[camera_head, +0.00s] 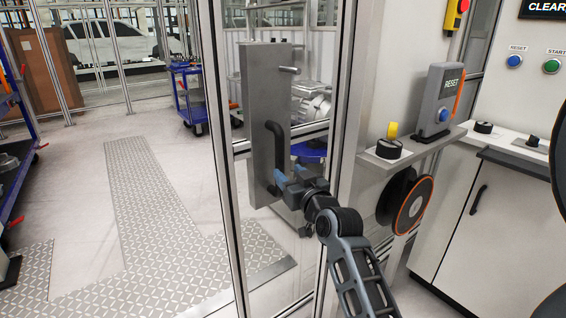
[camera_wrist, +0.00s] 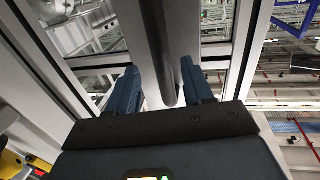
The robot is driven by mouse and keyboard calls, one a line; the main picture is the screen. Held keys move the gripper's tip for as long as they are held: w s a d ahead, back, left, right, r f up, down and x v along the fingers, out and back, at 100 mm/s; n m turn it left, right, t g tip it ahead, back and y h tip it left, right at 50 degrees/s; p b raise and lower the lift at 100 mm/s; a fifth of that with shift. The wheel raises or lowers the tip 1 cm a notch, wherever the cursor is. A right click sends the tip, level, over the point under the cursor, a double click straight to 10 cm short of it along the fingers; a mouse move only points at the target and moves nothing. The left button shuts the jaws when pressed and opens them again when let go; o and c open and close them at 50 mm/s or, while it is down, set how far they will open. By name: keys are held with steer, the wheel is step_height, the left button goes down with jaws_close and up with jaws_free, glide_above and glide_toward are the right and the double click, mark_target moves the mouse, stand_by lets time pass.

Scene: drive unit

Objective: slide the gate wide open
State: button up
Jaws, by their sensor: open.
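The gate is a metal-framed clear panel (camera_head: 228,150) with a tall grey plate (camera_head: 262,110) on it. A black bar handle (camera_head: 277,150) stands out from the plate. My gripper (camera_head: 279,180) is at the lower end of the handle. In the wrist view the dark handle (camera_wrist: 168,60) runs down between the two blue fingers of my gripper (camera_wrist: 162,90). The fingers are apart, with space on both sides of the handle. The gate frame post (camera_head: 345,120) stands right of the plate. To the left of the gate's left upright there is a wide opening.
A grey shelf (camera_head: 412,150) right of the post carries a RESET box (camera_head: 437,100) and black knobs. An orange-rimmed black disc (camera_head: 413,205) hangs below it. A white cabinet (camera_head: 470,220) stands at the right. The tread-plate floor (camera_head: 150,190) on the left is clear.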

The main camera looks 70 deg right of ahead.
mark_target(282, 167)
steer(key=p+x, duration=0.1)
steer(key=x, duration=0.5)
jaws_close()
stand_by(0.4)
